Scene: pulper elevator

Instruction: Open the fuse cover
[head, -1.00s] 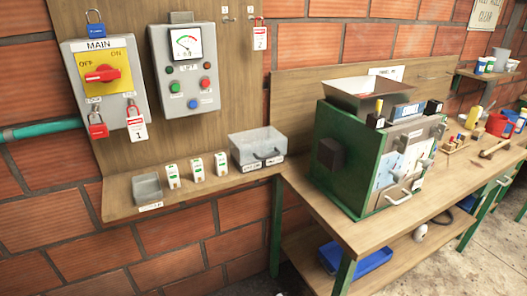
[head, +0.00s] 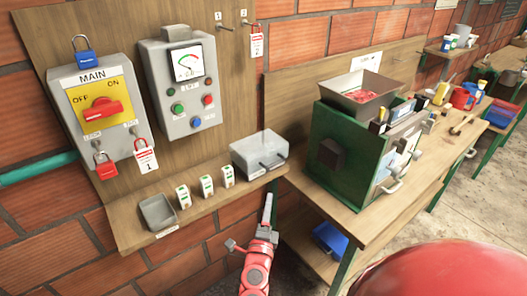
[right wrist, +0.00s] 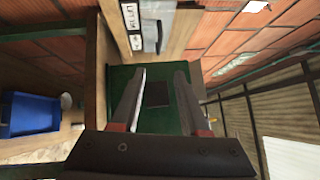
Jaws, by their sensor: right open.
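The fuse cover appears to be the grey box-shaped lid (head: 259,152) with a dark front handle, at the right end of the wall shelf. It looks shut. Three white fuse-like blocks (head: 206,185) stand on the shelf to its left. My right gripper (head: 267,208) is just below and in front of the shelf's right end, apart from the cover. In the right wrist view its two fingers (right wrist: 160,85) are spread with nothing between them. Part of a labelled grey box (right wrist: 150,27) shows at the top there. My left gripper is not in view.
A green machine (head: 336,162) with a hopper stands on the workbench (head: 372,222) to the right. A small open tray (head: 158,213) sits at the shelf's left end. The MAIN switch box (head: 98,107) and meter box (head: 183,85) are on the board above. A blue bin (head: 329,240) is underneath the bench.

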